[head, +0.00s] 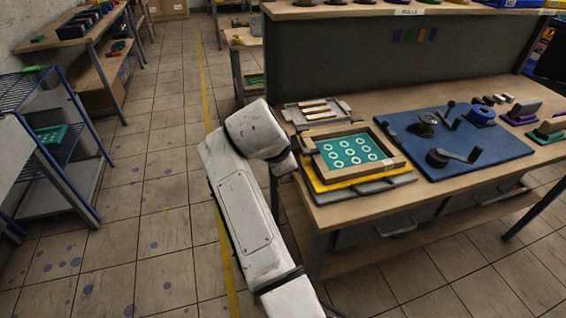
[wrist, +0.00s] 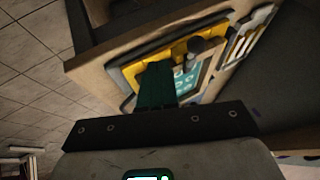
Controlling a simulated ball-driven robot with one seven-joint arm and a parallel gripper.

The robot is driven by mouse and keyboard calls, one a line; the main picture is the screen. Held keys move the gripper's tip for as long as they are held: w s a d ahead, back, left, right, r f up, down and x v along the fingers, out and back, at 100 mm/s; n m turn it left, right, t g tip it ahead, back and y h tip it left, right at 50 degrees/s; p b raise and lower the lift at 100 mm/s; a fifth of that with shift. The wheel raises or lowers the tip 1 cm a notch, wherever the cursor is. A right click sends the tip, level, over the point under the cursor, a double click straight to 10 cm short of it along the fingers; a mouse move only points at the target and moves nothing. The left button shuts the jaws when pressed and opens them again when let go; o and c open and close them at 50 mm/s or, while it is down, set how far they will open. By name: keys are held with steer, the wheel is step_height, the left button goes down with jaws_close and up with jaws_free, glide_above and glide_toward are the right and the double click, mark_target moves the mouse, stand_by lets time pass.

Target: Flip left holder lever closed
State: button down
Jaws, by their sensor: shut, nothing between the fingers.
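A wooden screen frame (head: 395,148) with a teal sheet of white rings (head: 355,150) lies on a yellow board (head: 318,184) at the table's near-left corner. In the wrist view, the yellow board (wrist: 140,60) and a dark round knob (wrist: 197,46) show beyond my gripper (wrist: 157,68). My gripper's dark green fingers are together and empty, in front of the board's edge; I cannot tell whether they touch it. In the head view my arm hides the gripper. I cannot tell whether the knob belongs to the left holder lever, or its position.
A blue mat (head: 490,160) bears a black crank-like part (head: 455,156) and a spool (head: 428,122). A grey tray with pale bars (head: 315,108) is behind the frame. Shelves (head: 60,140) stand at left; the tiled floor (head: 150,170) between is open.

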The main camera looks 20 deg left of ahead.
steer(key=v, duration=0.8)
steer(key=shift+a+r+b, duration=0.25)
steer(key=shift+a+b, duration=0.15)
steer(key=shift+b, duration=0.05)
